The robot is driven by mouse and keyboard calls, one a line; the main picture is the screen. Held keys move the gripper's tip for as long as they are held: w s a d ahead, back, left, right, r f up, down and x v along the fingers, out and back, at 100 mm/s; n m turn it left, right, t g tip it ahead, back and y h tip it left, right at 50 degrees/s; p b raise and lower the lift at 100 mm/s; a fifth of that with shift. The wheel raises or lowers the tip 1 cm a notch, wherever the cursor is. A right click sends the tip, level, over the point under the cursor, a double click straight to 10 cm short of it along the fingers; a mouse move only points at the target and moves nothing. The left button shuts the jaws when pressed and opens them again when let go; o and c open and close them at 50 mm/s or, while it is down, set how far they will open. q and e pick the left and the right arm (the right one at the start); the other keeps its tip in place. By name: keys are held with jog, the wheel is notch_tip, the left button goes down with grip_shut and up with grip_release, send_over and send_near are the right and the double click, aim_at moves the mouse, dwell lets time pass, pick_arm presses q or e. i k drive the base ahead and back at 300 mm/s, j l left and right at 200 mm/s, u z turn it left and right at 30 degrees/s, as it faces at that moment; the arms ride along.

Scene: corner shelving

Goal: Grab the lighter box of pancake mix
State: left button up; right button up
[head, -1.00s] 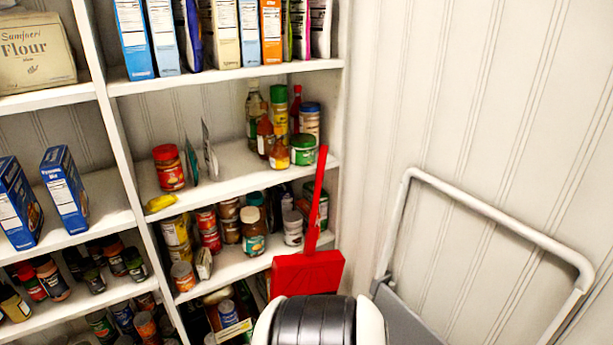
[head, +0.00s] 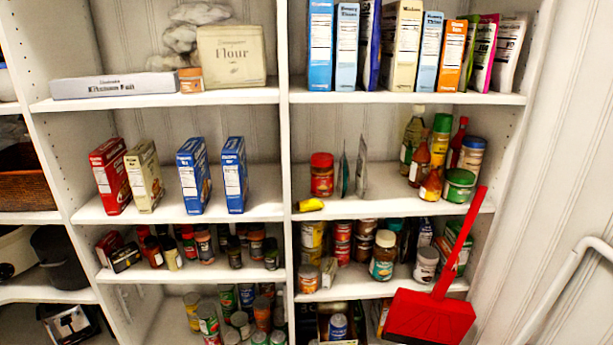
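Several upright boxes stand on the left middle shelf (head: 215,207). Two are blue: one blue box (head: 192,178) and, just right of it, another blue box (head: 234,175). The small print is too blurred to tell for sure which are pancake mix. The cream-and-green box is the lightest in colour of these. Neither of my grippers is in view.
Small jars (head: 204,245) crowd the shelf below.

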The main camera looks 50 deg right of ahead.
aim_at(234, 161)
jog(key=z, duration=1.05)
